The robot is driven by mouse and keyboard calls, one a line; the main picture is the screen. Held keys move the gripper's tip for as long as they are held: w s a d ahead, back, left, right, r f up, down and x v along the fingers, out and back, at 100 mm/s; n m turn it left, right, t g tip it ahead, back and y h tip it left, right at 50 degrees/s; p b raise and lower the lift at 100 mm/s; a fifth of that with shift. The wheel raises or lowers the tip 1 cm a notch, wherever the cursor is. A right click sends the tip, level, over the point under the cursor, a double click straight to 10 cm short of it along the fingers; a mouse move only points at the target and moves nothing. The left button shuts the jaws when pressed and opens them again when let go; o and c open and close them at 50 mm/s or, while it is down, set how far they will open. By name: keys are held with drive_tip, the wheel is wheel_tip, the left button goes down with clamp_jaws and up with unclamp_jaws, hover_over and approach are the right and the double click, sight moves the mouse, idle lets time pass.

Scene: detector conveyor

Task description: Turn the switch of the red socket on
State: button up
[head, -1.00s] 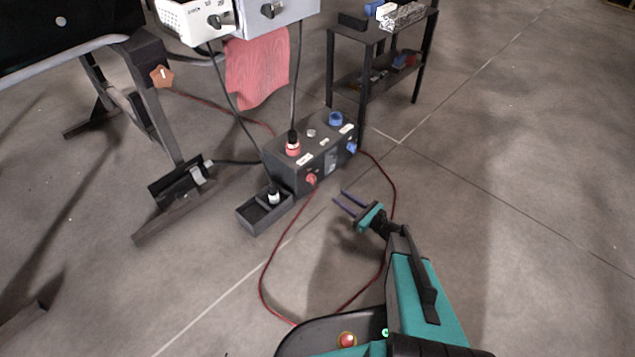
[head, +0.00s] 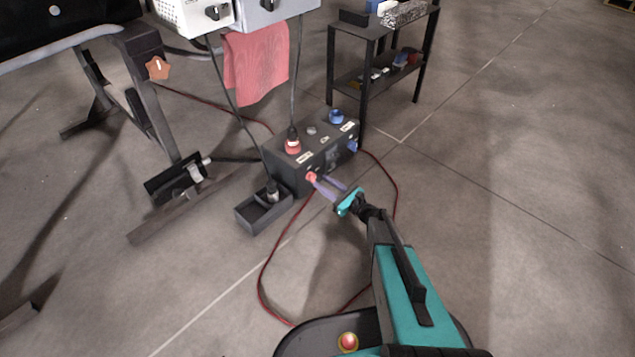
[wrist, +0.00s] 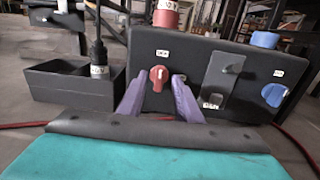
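The dark socket box (head: 285,152) stands on the floor. A red socket with a black plug in it (head: 293,143) is on its top left. The red switch (head: 312,177) is a round knob on the front face below; in the wrist view the red switch (wrist: 158,76) has its pale mark roughly upright. My gripper (head: 325,188) is in front of the box, its purple fingers pointing at the red switch. In the wrist view my gripper (wrist: 156,90) is open, one finger on each side of the switch. I cannot tell whether the fingers touch it.
A blue socket (head: 336,117) and blue switch (head: 352,146) are on the box's right end. A small dark tray (head: 250,218) with a black plug stands left of the box. A red cable (head: 262,275) loops on the floor. A black shelf (head: 352,72) stands behind.

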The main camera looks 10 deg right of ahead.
sight(313, 178)
drive_tip(key=b+x, duration=0.1)
drive_tip(key=x, duration=0.3)
clamp_jaws()
